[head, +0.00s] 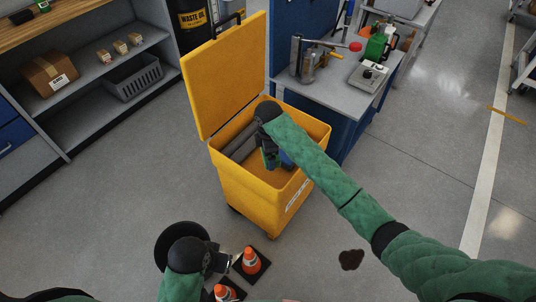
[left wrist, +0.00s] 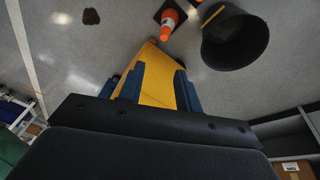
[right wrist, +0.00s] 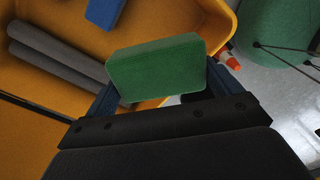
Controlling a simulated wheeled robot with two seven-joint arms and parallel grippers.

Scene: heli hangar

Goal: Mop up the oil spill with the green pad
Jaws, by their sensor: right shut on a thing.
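The oil spill (head: 350,259) is a small dark patch on the grey floor, right of the cones in the head view. It also shows at the top left of the left wrist view (left wrist: 91,17). The green pad (right wrist: 157,68) is a thick block between the fingers of my right gripper (right wrist: 163,88), which is shut on it. In the head view my right gripper (head: 271,157) is inside the open yellow bin (head: 262,205). My left gripper (left wrist: 158,82) is open and empty, low near the cones, with the yellow bin beyond its fingers.
Grey rolls (right wrist: 58,55) and a blue item (right wrist: 103,12) lie in the bin, whose lid (head: 226,75) stands up. Orange cones (head: 251,262) and a black bucket (left wrist: 235,40) stand near my left gripper. A workbench (head: 345,90) is behind; floor around the spill is clear.

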